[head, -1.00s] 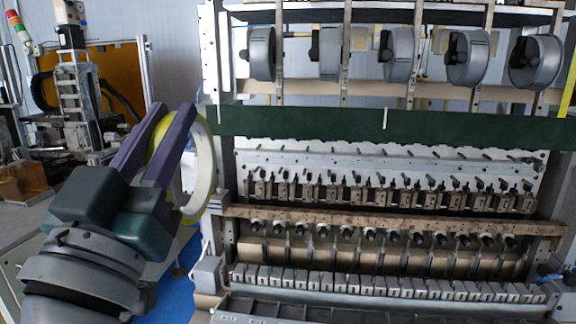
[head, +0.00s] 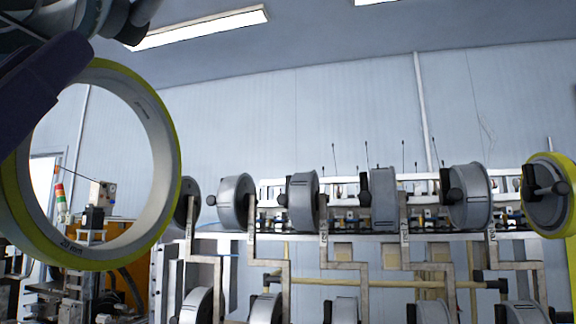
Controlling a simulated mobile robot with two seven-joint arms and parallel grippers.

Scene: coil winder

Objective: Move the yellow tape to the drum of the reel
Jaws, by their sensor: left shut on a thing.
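The yellow tape (head: 168,165), a large ring with a yellow outer face and a pale inner wall, fills the upper left of the head view, close to the camera. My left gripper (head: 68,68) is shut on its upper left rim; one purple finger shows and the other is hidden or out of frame. An upper row of grey reel drums (head: 384,200) stands beyond, apart from the held tape. The rightmost reel (head: 548,200) has a yellow band around it. Which drum the task means cannot be told. My right gripper is not in view.
Metal brackets (head: 325,250) carry the reels, with a lower row of reels (head: 266,308) at the bottom edge. A signal lamp (head: 60,197) shows through the ring. Open space lies above the reels, before the pale wall (head: 300,120).

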